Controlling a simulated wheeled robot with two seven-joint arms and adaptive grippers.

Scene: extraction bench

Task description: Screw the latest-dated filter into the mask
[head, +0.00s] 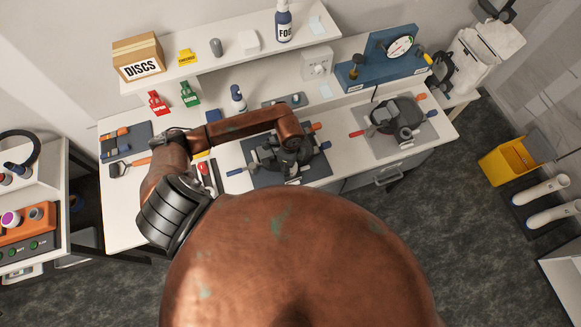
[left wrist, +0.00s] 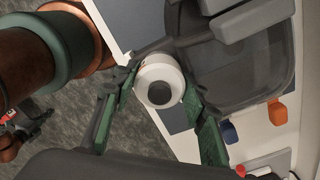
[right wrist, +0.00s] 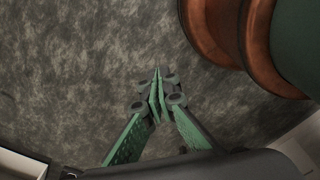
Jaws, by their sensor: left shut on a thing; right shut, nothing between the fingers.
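A grey mask (head: 268,158) lies on a dark mat in the middle of the bench, partly hidden by my left arm. It fills the upper right of the left wrist view (left wrist: 235,75). My left gripper (left wrist: 160,88) is shut on a white round filter (left wrist: 152,66) with a dark round centre. The filter is at the mask's side; whether it is threaded in cannot be told, and no date on it is readable. In the head view the left gripper (head: 291,143) is over the mask. My right gripper (right wrist: 158,97) is shut and empty above the floor.
A second mask (head: 398,116) lies on a grey mat at right. A blue test stand with a dial (head: 398,48) is behind it. Red (head: 157,103) and green (head: 190,94) items stand at back left. A shelf carries a DISCS box (head: 138,62). A yellow bin (head: 503,162) is on the floor.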

